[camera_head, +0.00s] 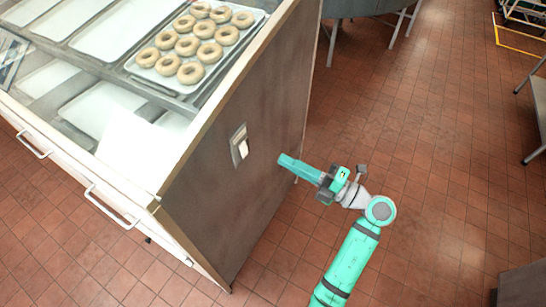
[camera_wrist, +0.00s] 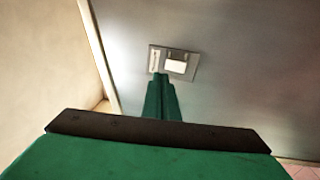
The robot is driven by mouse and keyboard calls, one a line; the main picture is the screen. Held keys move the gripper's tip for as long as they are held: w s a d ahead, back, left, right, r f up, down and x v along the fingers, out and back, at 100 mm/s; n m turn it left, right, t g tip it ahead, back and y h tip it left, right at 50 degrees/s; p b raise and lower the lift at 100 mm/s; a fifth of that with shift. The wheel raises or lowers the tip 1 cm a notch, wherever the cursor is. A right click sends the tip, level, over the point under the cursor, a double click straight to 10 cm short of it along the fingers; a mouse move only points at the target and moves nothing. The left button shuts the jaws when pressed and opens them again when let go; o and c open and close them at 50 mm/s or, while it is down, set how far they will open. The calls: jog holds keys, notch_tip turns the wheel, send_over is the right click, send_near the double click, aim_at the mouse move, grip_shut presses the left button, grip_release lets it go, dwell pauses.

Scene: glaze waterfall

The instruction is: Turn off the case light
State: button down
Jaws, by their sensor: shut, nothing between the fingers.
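The case light switch (camera_head: 240,146) is a pale plate with a white rocker on the dark brown end panel of the display case (camera_head: 243,185). It also shows in the wrist view (camera_wrist: 174,63), with the bright rocker on the right part of the plate. My gripper (camera_head: 283,160) is shut and empty, to the right of the switch in the head view, its tip pointing at the panel. In the wrist view its green fingers (camera_wrist: 162,85) reach up to just below the plate and cover a little of its lower edge. I cannot tell whether the tip touches anything.
Donuts (camera_head: 191,73) lie on a tray inside the glass-topped case. White drawers with handles (camera_head: 112,207) line its front. A round grey table (camera_head: 365,8) stands at the back. The tiled floor (camera_head: 440,120) right of the case is clear.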

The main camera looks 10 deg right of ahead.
jog(key=shift+s+d+r, duration=0.1)
jog(key=shift+s+d, duration=0.25)
jog(key=shift+d, duration=0.25)
jog(key=shift+s+d+r, duration=0.1)
jog(key=shift+s+d, duration=0.25)
jog(key=shift+d, duration=0.25)
jog(key=shift+d, duration=0.1)
jog(key=s+a+m+t+h, duration=0.2)
jog(key=s+a+m+t, duration=0.9)
jog(key=a, duration=0.1)
jog(key=s+f+m+g+h, duration=0.3)
jog(key=s+f+m+h, duration=0.3)
jog(key=s, duration=0.4)
jog(key=s+a+f+m+g+h, duration=0.1)
jog(key=s+f+m+g+h, duration=0.3)
jog(key=s+f+m+h, duration=0.3)
jog(key=s+f+m, duration=0.1)
jog(key=s+m, duration=0.2)
jog(key=m, duration=0.1)
jog(key=shift+m, duration=0.3)
jog(key=shift+w+h, duration=0.15)
jog(key=shift+h, duration=0.15)
